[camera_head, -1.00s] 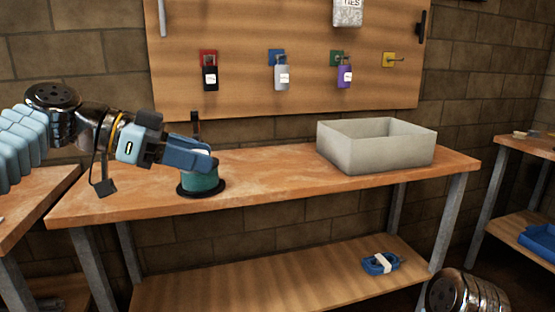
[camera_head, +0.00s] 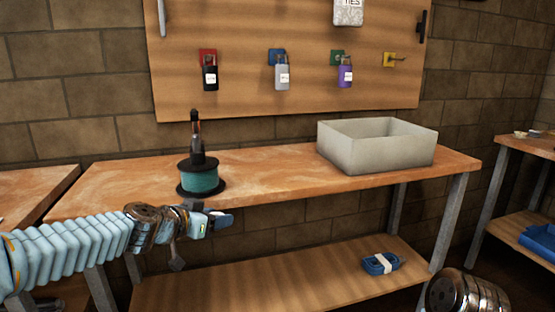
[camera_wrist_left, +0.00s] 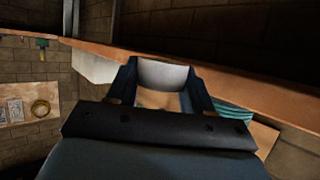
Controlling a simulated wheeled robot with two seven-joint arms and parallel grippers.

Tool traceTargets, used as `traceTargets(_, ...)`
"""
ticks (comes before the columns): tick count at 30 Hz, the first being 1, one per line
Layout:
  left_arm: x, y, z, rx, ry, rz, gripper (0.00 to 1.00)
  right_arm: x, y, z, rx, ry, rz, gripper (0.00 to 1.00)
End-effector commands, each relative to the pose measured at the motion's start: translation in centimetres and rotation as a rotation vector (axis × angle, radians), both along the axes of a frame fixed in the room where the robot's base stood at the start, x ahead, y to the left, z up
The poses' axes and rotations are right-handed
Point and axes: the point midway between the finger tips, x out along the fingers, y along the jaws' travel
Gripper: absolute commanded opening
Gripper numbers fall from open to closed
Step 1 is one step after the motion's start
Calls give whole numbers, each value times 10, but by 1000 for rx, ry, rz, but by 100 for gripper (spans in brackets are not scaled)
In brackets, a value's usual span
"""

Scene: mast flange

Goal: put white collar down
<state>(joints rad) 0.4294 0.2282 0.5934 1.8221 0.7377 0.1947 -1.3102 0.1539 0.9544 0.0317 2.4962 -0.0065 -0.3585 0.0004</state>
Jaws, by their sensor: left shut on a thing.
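The white collar (camera_wrist_left: 163,75) shows in the left wrist view as a pale curved band between the two fingers of my left gripper (camera_wrist_left: 162,84). The gripper is shut on it. In the head view my left gripper (camera_head: 224,220) is low, at the front of the bench, below and in front of the teal spool; the collar cannot be made out there. My right gripper is not in view.
On the wooden bench (camera_head: 270,170) stand a teal spool (camera_head: 203,178) with a dark bottle-like thing above it and a grey open bin (camera_head: 380,155). Bench top between them is clear. Padlocks hang on the board (camera_head: 250,90).

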Motion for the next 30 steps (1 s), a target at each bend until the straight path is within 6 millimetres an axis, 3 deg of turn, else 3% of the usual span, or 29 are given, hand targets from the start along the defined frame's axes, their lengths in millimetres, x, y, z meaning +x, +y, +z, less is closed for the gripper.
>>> traceTargets(16,7,22,-91,4,-5,279,21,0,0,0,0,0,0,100)
traceTargets(24,-15,44,-151,2,1,482,21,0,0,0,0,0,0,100)
traceTargets(30,-27,50,-164,3,-6,545,21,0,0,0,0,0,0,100)
